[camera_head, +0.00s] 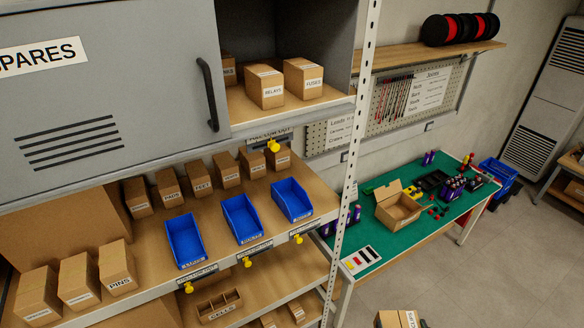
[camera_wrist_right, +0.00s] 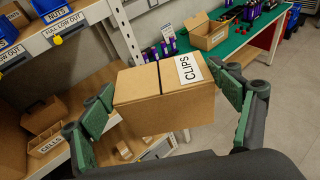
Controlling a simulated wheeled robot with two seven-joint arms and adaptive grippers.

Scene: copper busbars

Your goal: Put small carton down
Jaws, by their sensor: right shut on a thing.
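A small brown carton (camera_wrist_right: 140,92) with a white CLIPS label and a dark stripe along its top is held in my right gripper (camera_wrist_right: 172,104). The green-padded fingers stand on its left and right sides in the wrist view. In the head view the carton (camera_head: 388,319) shows only at the bottom edge, in front of the shelf rack and above the floor; most of it is cut off. It appears in the air, clear of any shelf. My left gripper is in neither view.
The shelf (camera_head: 150,232) holds several labelled cartons and blue bins (camera_head: 242,219). A grey cabinet (camera_head: 110,85) marked SPARES is above. A white upright post (camera_head: 352,150) borders the rack. A green workbench (camera_head: 385,250) carries an open carton (camera_head: 398,210).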

